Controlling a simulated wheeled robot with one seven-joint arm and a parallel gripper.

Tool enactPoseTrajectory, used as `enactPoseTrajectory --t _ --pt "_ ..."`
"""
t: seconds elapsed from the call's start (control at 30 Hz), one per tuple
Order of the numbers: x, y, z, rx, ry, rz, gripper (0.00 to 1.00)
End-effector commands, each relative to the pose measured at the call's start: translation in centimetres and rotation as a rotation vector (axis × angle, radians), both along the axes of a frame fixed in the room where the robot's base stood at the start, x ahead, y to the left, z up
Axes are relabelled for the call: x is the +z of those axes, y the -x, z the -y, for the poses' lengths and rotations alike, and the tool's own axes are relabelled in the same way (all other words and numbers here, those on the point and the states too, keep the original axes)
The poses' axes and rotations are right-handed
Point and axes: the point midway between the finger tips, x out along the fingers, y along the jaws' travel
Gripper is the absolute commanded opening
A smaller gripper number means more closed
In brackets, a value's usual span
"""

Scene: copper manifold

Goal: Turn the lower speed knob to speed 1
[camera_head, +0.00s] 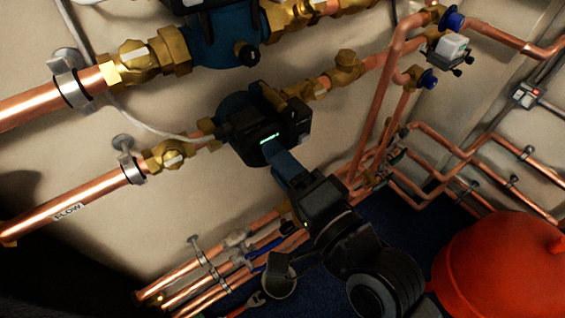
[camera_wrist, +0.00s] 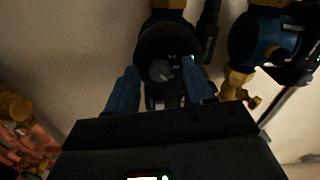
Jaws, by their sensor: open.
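The lower pump (camera_head: 232,107) is blue with a black control box (camera_head: 262,132) and a small lit green display. In the wrist view my gripper (camera_wrist: 159,68) is open, one finger on each side of the knob, with visible gaps. The knob's pointer and number are too dark to read. The upper pump (camera_head: 215,40) has a black knob (camera_head: 247,54).
Copper pipes (camera_head: 75,205) with brass valves (camera_head: 168,155) run beside the pump along the wall. A grey cable (camera_head: 150,128) passes near it. A red tank (camera_head: 505,265) stands at lower right. Another blue pump (camera_wrist: 250,45) shows at right in the wrist view.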

Motion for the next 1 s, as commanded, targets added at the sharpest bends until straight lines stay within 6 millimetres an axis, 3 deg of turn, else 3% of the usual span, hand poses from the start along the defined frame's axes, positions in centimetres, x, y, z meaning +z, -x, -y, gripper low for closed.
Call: enactPoseTrajectory --t 0.07,0.57,1.0 --pt "0.0 0.01 0.01 0.0 0.0 0.0 0.49" --pt "-0.01 0.02 0.02 0.0 0.0 0.0 0.01" --pt "-0.18 0.01 0.05 -0.001 0.065 0.044 0.0"
